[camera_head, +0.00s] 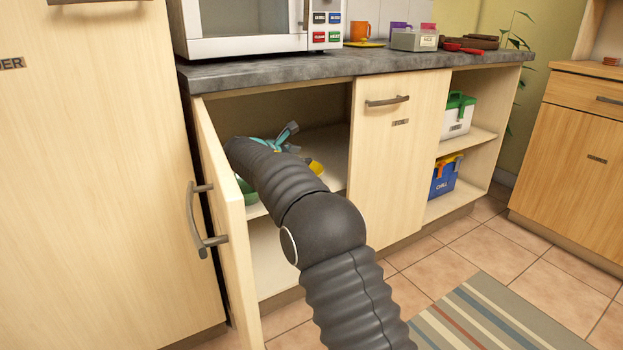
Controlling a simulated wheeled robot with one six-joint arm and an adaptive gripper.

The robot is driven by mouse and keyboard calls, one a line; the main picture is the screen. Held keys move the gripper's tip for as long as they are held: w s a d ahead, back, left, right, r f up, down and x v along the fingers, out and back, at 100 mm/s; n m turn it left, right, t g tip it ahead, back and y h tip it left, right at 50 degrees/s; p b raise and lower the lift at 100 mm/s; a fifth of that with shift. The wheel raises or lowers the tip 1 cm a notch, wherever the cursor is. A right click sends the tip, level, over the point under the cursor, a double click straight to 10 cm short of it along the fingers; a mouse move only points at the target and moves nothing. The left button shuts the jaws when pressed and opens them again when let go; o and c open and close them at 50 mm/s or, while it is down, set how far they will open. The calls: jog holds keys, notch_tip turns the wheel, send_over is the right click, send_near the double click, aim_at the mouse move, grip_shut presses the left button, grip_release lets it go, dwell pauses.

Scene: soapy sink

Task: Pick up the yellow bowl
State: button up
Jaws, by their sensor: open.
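A small piece of yellow (316,166), likely the yellow bowl, shows on the upper shelf inside the open cabinet, just right of my arm. My arm hides most of it, so its full shape cannot be seen. My gripper (282,139) is inside the cabinet, above and left of the yellow piece. It is open, with teal parts showing past the dark arm. I cannot tell whether it touches the yellow thing.
A green item (245,187) is partly hidden left of my arm on the shelf. The open cabinet door (225,220) stands close at left. The closed door (395,170) bounds the opening at right. The grey countertop (350,66) overhangs it, with a microwave (250,25) on top.

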jog(key=w+d+f, duration=0.1)
jog(key=w+f, duration=0.1)
jog(key=f, duration=0.1)
jog(key=w+d+f+b, duration=0.1)
jog(key=w+d+f, duration=0.1)
jog(key=f, duration=0.2)
jog(key=w+d+f+b, duration=0.1)
jog(key=w+f, duration=0.1)
jog(key=f, duration=0.2)
jog(key=shift+w+d, duration=0.15)
jog(key=shift+d, duration=0.05)
jog(key=shift+c, duration=0.3)
grip_shut()
jog(key=shift+r, duration=0.1)
